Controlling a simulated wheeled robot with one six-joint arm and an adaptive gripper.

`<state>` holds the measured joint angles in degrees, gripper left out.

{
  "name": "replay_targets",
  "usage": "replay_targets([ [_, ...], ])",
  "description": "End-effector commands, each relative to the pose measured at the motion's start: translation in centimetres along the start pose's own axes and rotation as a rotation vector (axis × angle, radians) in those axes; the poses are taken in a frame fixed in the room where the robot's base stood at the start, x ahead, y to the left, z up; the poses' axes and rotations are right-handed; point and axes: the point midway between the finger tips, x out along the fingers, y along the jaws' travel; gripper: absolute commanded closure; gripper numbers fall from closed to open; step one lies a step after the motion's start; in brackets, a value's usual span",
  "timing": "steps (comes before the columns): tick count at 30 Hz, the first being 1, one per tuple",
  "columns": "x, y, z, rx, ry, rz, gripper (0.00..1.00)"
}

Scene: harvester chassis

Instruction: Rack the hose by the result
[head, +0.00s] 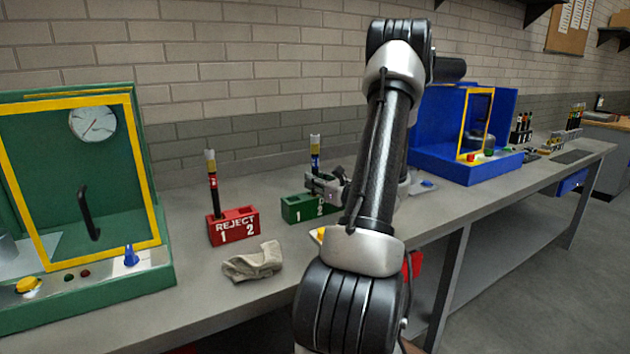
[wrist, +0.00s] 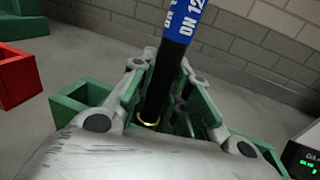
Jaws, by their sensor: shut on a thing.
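My gripper (head: 328,186) is shut on a black hose (head: 315,160) with a blue label and pale top end. The wrist view shows the hose (wrist: 164,80) between the fingers, its label reading "DN 12" and a gold ring near its low end. The hose stands about upright in the head view, at the green rack (head: 293,209), marked 1 and 2. My gripper hides part of this rack, and I cannot tell whether the hose's end sits in a slot. A red rack (head: 233,228) marked REJECT holds another hose (head: 213,185) with a red label above its 1.
A grey cloth (head: 252,262) lies before the red rack. A green cabinet (head: 150,255) with a round gauge (head: 92,123) and yellow-framed door stands left. A blue cabinet (head: 440,160) stands right. The brick wall is close behind the racks.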

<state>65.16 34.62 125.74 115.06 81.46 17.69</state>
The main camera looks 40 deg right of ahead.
Motion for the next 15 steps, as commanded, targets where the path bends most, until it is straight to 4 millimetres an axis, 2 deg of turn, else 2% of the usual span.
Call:
replay_targets([
  [11,0.00,-0.01,-0.03,0.000,0.001,0.000,1.00],
  [12,0.00,-0.01,-0.03,0.000,0.001,0.000,0.75],
  [15,0.00,-0.01,-0.03,0.000,0.001,0.000,0.57],
])
